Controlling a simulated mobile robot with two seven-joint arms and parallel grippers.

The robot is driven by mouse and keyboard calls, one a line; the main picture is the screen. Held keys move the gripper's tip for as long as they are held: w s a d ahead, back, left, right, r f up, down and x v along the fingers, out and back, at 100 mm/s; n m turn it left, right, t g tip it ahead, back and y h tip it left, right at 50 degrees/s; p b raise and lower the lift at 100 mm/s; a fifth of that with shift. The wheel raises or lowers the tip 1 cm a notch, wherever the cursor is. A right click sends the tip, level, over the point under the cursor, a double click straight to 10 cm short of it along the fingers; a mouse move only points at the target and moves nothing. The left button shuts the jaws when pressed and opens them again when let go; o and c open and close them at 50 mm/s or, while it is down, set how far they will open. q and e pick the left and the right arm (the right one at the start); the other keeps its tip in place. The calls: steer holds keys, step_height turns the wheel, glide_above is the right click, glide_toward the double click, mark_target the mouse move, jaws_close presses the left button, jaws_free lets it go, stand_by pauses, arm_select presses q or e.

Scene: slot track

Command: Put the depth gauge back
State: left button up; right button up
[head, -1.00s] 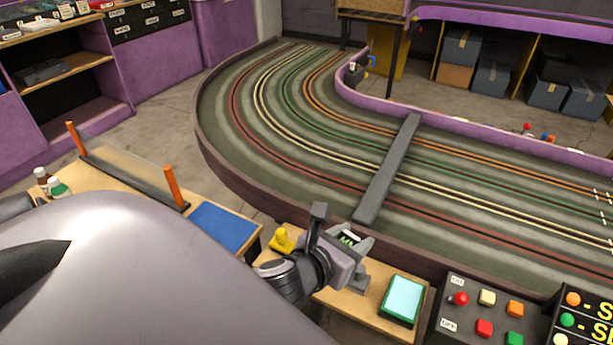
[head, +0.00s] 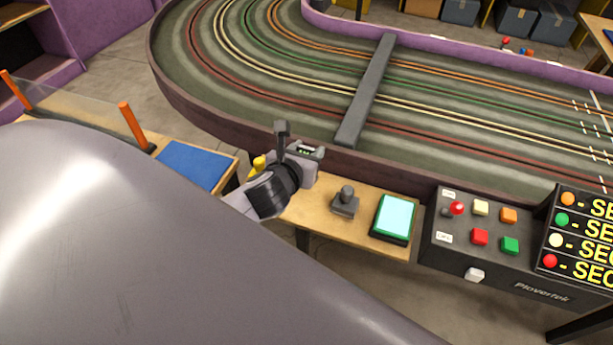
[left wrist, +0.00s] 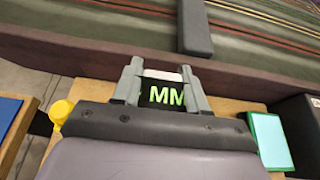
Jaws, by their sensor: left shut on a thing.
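The depth gauge (head: 304,151) is a small dark block with a green display. In the left wrist view the gripper's two fingers (left wrist: 160,84) stand on either side of the gauge. Its lower part is hidden by the gripper. My right gripper is not in view.
A dark knobbed stand (head: 345,203) and a green-framed pad (head: 394,218) are on the bench. A yellow object (head: 258,165) is left of the gripper, near a blue mat (head: 194,166). A button panel (head: 480,235) stands right. The track wall (head: 400,174) runs behind.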

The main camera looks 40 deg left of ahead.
arm_select(q)
step_height(320, 180, down, 7)
steer(key=shift+r+b, duration=0.2)
steer(key=shift+b, duration=0.7)
steer(key=shift+f, duration=0.15)
steer(key=o, duration=1.2)
steer(key=shift+f, duration=0.1)
steer(key=shift+o, duration=0.2)
